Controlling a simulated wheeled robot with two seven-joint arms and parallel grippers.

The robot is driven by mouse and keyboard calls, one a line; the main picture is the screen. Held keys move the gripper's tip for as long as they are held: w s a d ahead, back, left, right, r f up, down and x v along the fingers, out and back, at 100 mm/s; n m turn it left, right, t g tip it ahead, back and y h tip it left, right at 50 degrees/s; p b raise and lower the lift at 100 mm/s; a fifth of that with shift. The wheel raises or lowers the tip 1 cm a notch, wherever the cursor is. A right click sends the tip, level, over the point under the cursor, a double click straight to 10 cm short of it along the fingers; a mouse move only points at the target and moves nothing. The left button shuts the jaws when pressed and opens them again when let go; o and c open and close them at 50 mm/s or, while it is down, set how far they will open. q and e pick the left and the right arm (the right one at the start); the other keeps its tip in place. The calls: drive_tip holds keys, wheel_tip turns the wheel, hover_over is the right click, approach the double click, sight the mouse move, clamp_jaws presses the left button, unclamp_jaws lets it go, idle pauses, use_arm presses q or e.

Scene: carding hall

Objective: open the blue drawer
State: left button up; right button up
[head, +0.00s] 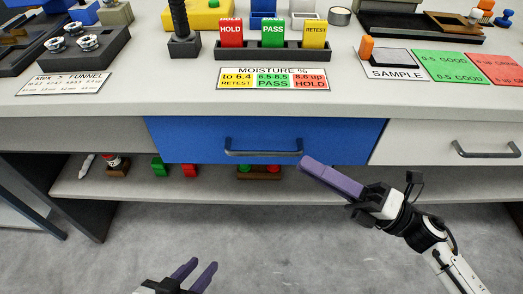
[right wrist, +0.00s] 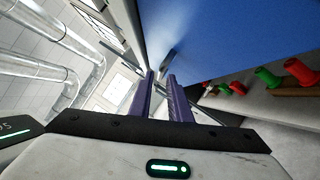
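The blue drawer (head: 190,138) is under the bench top, its front level with the pale drawer beside it, so it looks shut. Its dark bar handle (head: 262,153) runs across the front. My right gripper (head: 301,165) has its purple fingertips close to the handle's right end. In the right wrist view, a gap shows between the fingers (right wrist: 161,78), and the handle (right wrist: 168,62) lies just past the tips against the blue front (right wrist: 230,40). I cannot tell whether they touch. My left gripper (head: 203,266) is open and empty, low over the floor.
The pale drawer (head: 425,143) with its own handle is to the right. Below, a shelf (head: 220,188) holds small red and green items. The bench top (head: 180,80) carries card holders, trays and labels. The floor (head: 270,230) in front is clear.

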sight(262, 154)
drive_tip(key=w+a+n+g, duration=0.1)
drive_tip(key=a, duration=0.2)
drive_tip(key=w+a+r+n, duration=0.1)
drive_tip(key=a, duration=0.2)
drive_tip(key=a+n+g, duration=0.1)
drive_tip(key=a, duration=0.3)
drive_tip(key=shift+w+r+g+y, duration=0.2)
drive_tip(key=shift+w+g+y, duration=0.1)
drive_tip(key=shift+w, duration=0.1)
clamp_jaws()
